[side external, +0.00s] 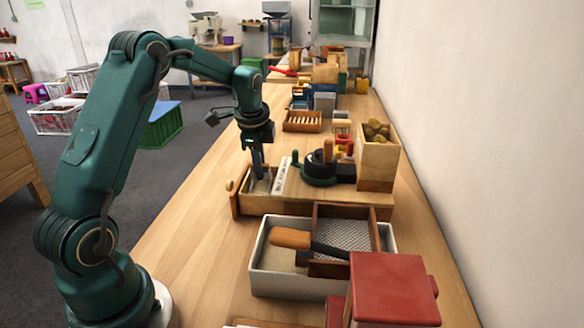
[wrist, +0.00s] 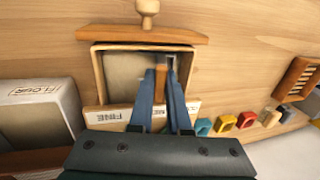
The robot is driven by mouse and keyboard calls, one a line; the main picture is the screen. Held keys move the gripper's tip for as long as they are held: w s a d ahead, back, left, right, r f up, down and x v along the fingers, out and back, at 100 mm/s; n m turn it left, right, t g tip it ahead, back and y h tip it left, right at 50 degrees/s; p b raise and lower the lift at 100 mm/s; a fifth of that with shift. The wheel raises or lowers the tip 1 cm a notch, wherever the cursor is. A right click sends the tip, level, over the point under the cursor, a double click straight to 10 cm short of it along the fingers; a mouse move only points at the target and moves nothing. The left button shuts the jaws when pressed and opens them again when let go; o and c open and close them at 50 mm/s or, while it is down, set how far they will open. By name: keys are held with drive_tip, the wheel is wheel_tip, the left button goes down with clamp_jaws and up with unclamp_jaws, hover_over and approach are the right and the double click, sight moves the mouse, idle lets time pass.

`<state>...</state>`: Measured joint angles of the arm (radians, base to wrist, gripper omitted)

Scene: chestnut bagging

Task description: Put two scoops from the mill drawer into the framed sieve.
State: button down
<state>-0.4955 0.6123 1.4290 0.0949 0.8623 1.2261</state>
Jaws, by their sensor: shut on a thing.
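The mill drawer (side external: 235,204) is pulled out to the left of the mill (side external: 321,165). In the wrist view, the open drawer (wrist: 117,72) shows its pale inside and a round knob on its front. My gripper (side external: 260,178) points down into the drawer. In the wrist view, my gripper (wrist: 170,78) is shut on the wooden handle of a scoop (wrist: 161,78). The scoop's metal part is mostly hidden by the fingers, so I cannot tell what it holds. The framed sieve (side external: 346,236), mesh in a wooden frame, sits on the white tray (side external: 285,284) nearer the camera.
A wooden-handled tool (side external: 291,239) lies across the tray. A red box (side external: 394,287) stands in front of it. Several small coloured pieces (wrist: 224,124) sit beside the mill. The table's left side is clear.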

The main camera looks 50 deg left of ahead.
drive_tip(key=shift+w+f, duration=0.1)
drive_tip(key=shift+f, duration=0.15)
drive_tip(key=shift+d+f+g+h, duration=0.15)
drive_tip(key=shift+f+g+h, duration=0.05)
drive_tip(key=shift+g+h, duration=0.5)
drive_tip(key=shift+r, duration=0.3)
drive_tip(key=shift+a+r, duration=0.2)
drive_tip(key=shift+r, duration=3.7)
